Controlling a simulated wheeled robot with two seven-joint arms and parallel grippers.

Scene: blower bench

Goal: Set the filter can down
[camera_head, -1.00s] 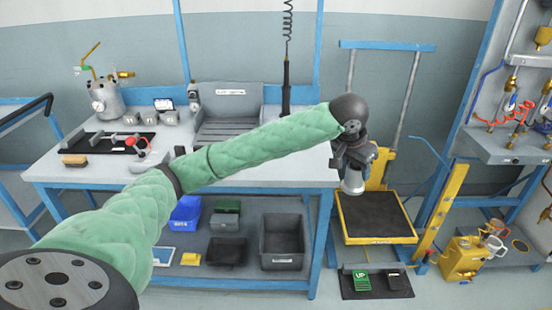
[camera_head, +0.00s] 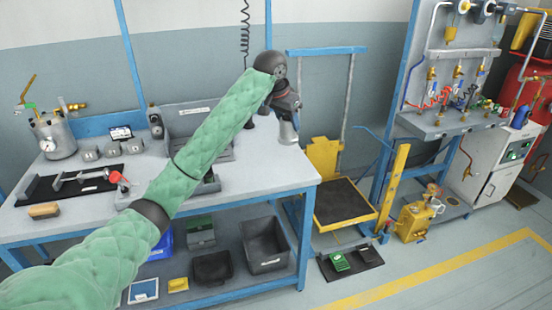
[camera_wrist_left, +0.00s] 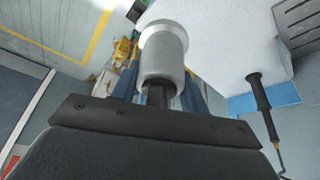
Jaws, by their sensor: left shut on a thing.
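The filter can (camera_head: 288,132) is a pale grey cylinder at the end of my left arm, by the right end of the workbench (camera_head: 265,172). My left gripper (camera_head: 286,113) is shut on it. In the left wrist view the filter can (camera_wrist_left: 163,60) stands out beyond the dark fingers (camera_wrist_left: 158,95), with the pale bench top (camera_wrist_left: 235,45) to its right and floor to its left. I cannot tell whether the can touches the bench top. My right gripper is not in view.
A grey tray (camera_head: 185,122) stands at the back of the bench, partly behind my arm. A black mat (camera_head: 60,187) and a metal pot (camera_head: 52,140) are at the left. A yellow-framed lift platform (camera_head: 342,203) stands right of the bench. The front right bench top is clear.

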